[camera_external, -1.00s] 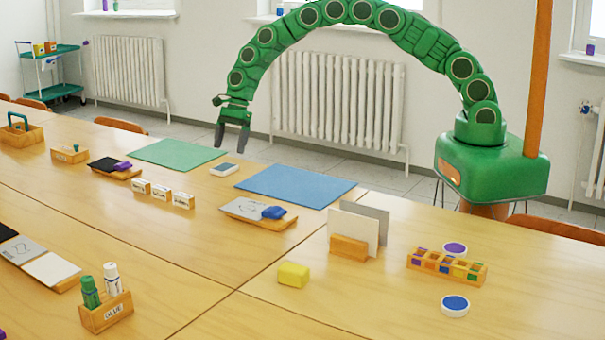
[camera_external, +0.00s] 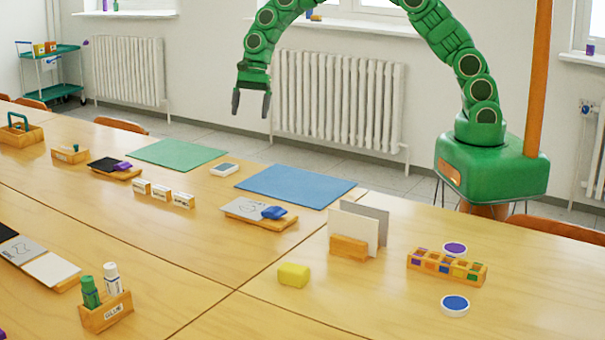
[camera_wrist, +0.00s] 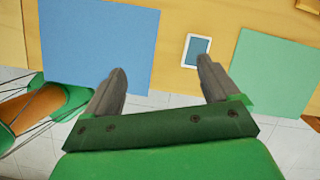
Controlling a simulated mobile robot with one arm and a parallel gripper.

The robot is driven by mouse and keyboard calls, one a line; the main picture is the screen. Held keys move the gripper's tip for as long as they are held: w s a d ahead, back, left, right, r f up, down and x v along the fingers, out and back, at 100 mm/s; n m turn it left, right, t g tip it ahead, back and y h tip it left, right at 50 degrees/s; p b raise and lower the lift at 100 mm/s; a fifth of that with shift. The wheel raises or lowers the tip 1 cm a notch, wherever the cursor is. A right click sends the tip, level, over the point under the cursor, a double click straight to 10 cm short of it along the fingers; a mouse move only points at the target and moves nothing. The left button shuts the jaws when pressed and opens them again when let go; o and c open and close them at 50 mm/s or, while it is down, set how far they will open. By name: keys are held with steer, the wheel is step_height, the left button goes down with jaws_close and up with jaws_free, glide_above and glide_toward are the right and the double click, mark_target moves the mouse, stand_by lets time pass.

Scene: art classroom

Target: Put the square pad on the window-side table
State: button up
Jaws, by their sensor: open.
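A small square pad (camera_external: 224,170), white-rimmed with a grey-blue top, lies flat on the wooden table nearest the windows (camera_external: 215,210), between a green mat and a blue mat. It also shows in the wrist view (camera_wrist: 196,51), near the tip of the right-hand finger. My gripper (camera_external: 251,103) is open and empty, raised above the table's far side, and its fingers point down. In the wrist view its two grey fingers (camera_wrist: 161,66) are spread apart, with the blue mat's edge and bare wood between them.
The blue mat (camera_external: 295,186) and green mat (camera_external: 178,154) flank the pad. Several small labelled blocks (camera_external: 162,192) and a wooden tray with a blue item (camera_external: 262,215) are nearer the camera. Upright boards (camera_external: 355,228) stand in a holder at right.

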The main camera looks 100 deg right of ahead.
steer(key=s+a+r+n+g, duration=0.1)
steer(key=s+a+r+n, duration=0.35)
steer(key=s, duration=0.25)
steer(key=s+a+r+n+g+h, duration=0.1)
steer(key=s+a+r+n, duration=0.25)
steer(key=s+a, duration=0.35)
steer(key=s+a+r+n, duration=0.4)
steer(key=s+r, duration=0.1)
steer(key=s, duration=0.3)
steer(key=s+a+r+n+g+h, duration=0.1)
steer(key=s+n, duration=1)
steer(key=s, duration=1.8)
steer(key=shift+a+r+g+h, duration=0.15)
steer(key=shift+a+g+h, duration=0.5)
steer(key=shift+a, duration=0.3)
